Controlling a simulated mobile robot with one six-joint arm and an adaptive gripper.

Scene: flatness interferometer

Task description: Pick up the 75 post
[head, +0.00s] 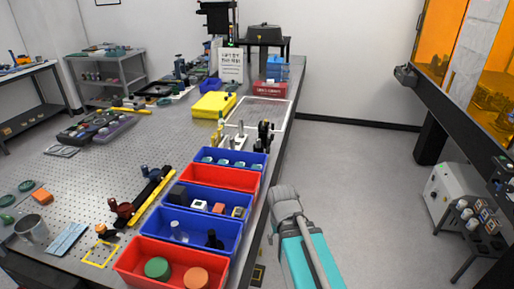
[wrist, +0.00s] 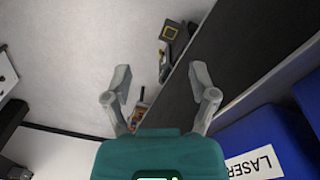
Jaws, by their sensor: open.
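I cannot tell which post is the 75 post; no size marking is readable. In the head view a pale metallic post (head: 178,230) and a dark post (head: 213,240) stand in a blue bin (head: 207,245) near the bench's right edge. Several small posts and mounts, including a silver one (head: 240,138), stand farther back beyond the bins. My gripper (wrist: 160,80) is open and empty in the wrist view. It is over the floor side of the bench edge, apart from any post.
A red bin (head: 140,277) with round green and orange pieces stands in front. Other red and blue bins line the bench edge. A yellow rail (head: 154,201) lies left of them. In the wrist view a blue bin (wrist: 263,140) has a LASER label.

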